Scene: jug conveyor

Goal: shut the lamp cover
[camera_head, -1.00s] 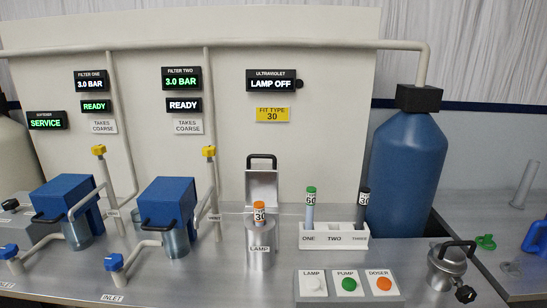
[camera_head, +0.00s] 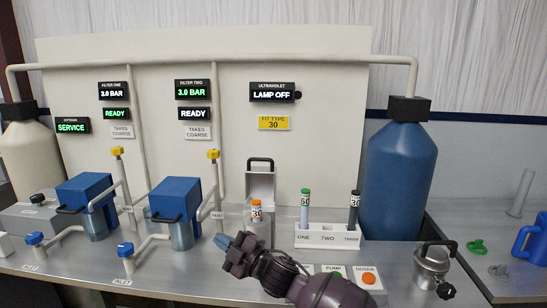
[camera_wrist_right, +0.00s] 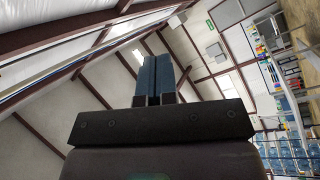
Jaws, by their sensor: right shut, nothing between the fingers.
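The lamp cover (camera_head: 261,186) stands open and upright, with its black handle (camera_head: 260,162) at the top. In front of it, a lamp with an orange cap marked 30 (camera_head: 257,211) stands in the metal lamp housing (camera_head: 259,230). My right arm hides the lower part of the housing. My right gripper (camera_head: 222,241) is shut and empty, in front of the housing and to its left, with its blue fingertips pointing left. The closed fingers also show in the right wrist view (camera_wrist_right: 154,80), against the roof. My left gripper is not in view.
A white rack (camera_head: 328,236) with a green-capped and a dark-capped tube stands right of the housing. My right arm partly covers the button panel (camera_head: 368,279). Two blue filter units (camera_head: 175,197) with pipes stand left. The display reads LAMP OFF (camera_head: 272,95).

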